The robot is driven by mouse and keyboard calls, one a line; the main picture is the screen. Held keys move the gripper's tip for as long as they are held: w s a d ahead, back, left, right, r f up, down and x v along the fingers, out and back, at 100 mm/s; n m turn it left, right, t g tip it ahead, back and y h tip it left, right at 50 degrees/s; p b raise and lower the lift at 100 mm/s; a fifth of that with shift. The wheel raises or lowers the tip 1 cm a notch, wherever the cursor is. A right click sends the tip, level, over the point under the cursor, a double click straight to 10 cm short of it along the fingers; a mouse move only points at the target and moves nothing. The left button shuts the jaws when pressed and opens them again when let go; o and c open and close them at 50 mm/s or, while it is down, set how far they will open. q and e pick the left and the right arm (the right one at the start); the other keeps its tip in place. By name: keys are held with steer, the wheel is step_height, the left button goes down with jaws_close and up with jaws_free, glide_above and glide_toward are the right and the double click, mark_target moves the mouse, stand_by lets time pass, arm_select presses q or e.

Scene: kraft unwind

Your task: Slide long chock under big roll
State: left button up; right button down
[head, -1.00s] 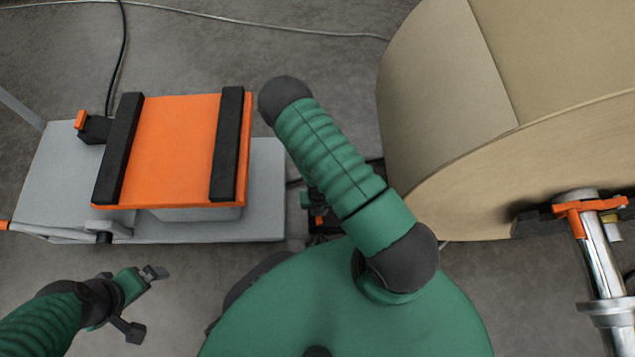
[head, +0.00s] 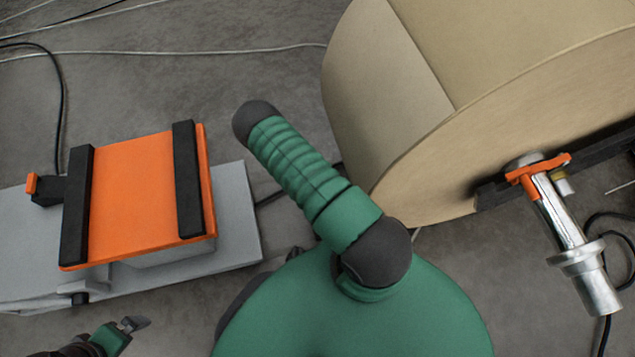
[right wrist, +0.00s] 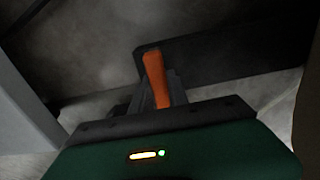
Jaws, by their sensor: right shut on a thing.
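The big roll (head: 470,100) is tan and lies at the upper right of the head view. In the right wrist view my right gripper (right wrist: 160,100) is shut on an upright orange handle (right wrist: 155,75). A long black bar (right wrist: 230,55) runs behind the handle and looks like the long chock's body; the dark picture hides how they join. Whether it touches the roll cannot be told. My right gripper does not show in the head view. My left gripper (head: 130,338) is at the lower left, partly cut off, one finger spread outward and nothing seen in it.
A grey platform (head: 235,215) at left carries an orange plate (head: 140,190) with two black strips and a black block with an orange tab (head: 32,185). A metal shaft (head: 565,215) with an orange clamp (head: 535,175) sticks out from the roll. Cables lie on the floor.

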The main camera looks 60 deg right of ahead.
steer(key=shift+d, duration=0.15)
steer(key=shift+s+d, duration=0.25)
steer(key=shift+s, duration=0.05)
steer(key=shift+s+d, duration=0.2)
steer(key=shift+d, duration=0.05)
steer(key=shift+s+d, duration=0.25)
steer(key=shift+d, duration=0.05)
steer(key=shift+s+d+p, duration=0.2)
steer(key=shift+d+p, duration=0.05)
steer(key=shift+p, duration=0.05)
steer(key=c, duration=1.2)
jaws_free()
